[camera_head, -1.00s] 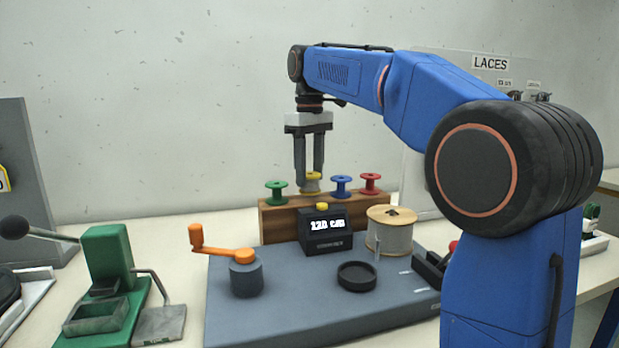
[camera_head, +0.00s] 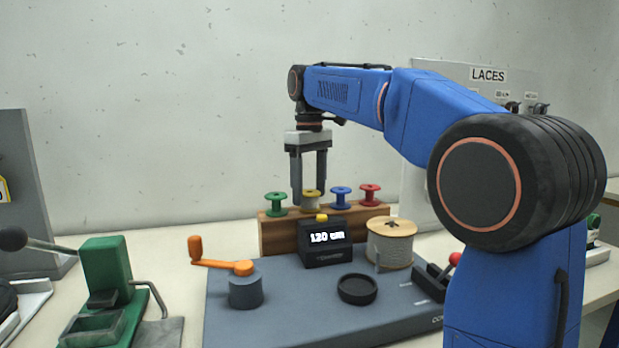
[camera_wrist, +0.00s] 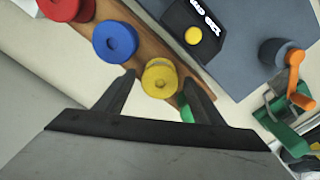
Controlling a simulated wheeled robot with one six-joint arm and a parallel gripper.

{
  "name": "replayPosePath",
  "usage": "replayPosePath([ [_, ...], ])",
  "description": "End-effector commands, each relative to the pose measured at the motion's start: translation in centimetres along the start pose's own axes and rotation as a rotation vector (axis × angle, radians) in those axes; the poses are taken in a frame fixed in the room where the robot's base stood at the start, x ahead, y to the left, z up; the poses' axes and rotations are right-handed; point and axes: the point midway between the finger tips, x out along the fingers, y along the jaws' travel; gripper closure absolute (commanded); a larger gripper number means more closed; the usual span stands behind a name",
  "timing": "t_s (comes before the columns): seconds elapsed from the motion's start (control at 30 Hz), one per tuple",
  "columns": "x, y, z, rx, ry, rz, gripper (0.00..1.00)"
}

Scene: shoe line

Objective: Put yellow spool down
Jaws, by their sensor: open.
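The yellow spool (camera_head: 311,200) stands on the wooden rack (camera_head: 277,236), between the green spool (camera_head: 276,204) and the blue spool (camera_head: 341,197). My gripper (camera_head: 309,192) is open, pointing down, with its fingers on either side of the yellow spool. In the wrist view the yellow spool (camera_wrist: 159,78) lies between the two fingertips of my gripper (camera_wrist: 158,86), with a gap showing at each side. The red spool (camera_head: 370,194) stands at the right end of the rack.
In front of the rack, a grey base (camera_head: 300,315) carries a black display box (camera_head: 325,245) reading 120 cm, an orange crank (camera_head: 243,268), a large cord reel (camera_head: 391,245) and a round black dish (camera_head: 357,289). A green press (camera_head: 106,268) stands at left.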

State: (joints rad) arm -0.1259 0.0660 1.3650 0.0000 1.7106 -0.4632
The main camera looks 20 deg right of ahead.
Motion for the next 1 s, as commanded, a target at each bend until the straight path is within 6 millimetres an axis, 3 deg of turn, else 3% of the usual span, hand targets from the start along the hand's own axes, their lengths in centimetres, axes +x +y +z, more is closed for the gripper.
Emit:
replayPosePath([
  [0.17,-2.0,0.0,-0.1,0.0,0.003,0.002,0.38],
  [0.6,-9.8,0.0,-0.1,0.0,0.002,0.001,0.38],
  [0.8,-11.6,0.0,-0.1,0.0,0.001,0.001,0.38],
  [1.0,-12.0,0.0,0.0,0.0,0.0,0.0,0.38],
])
